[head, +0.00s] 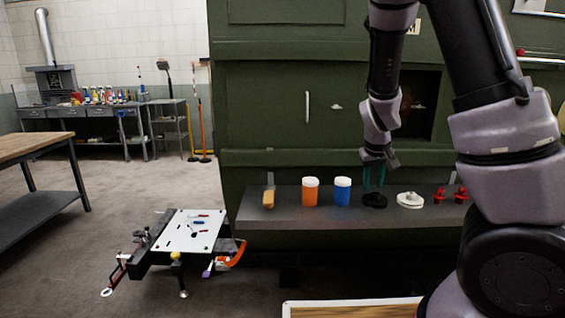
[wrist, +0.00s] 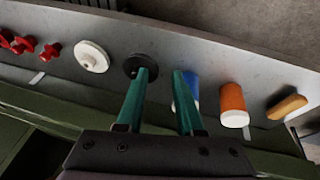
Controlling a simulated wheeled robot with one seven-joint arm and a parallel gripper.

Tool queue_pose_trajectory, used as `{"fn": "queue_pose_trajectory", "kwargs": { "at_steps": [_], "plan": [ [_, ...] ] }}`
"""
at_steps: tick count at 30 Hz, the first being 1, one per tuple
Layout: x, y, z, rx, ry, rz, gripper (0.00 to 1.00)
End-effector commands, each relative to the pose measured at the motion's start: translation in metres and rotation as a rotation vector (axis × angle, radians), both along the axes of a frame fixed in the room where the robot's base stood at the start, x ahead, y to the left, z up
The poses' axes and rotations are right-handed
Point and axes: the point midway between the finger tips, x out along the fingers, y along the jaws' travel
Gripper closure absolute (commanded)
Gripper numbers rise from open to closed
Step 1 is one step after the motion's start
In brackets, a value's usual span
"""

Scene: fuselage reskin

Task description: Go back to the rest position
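My gripper (head: 374,184) is above the grey shelf (head: 300,216) on the green fuselage panel, right over a black disc (head: 374,201) with a raised centre. In the wrist view its two teal fingers (wrist: 164,72) stand apart with nothing between them. There, the black disc (wrist: 136,63) lies beside the left fingertip, partly covered by it; I cannot tell whether they touch. My arm comes down from the upper right of the head view.
A low cart (head: 190,230) with small tools stands left; a workbench (head: 35,150) is further left. Open floor lies between.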

Motion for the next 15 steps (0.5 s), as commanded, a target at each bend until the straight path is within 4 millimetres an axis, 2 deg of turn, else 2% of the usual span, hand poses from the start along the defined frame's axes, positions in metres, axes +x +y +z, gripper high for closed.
{"fn": "queue_pose_trajectory", "kwargs": {
  "at_steps": [6,11,15],
  "plan": [
    [-0.032,0.014,0.058,0.296,0.005,-0.113,0.64],
    [-0.061,0.018,0.115,0.445,-0.027,-0.165,0.64],
    [-0.093,0.017,0.165,0.526,-0.077,-0.199,0.64]
  ]
}}
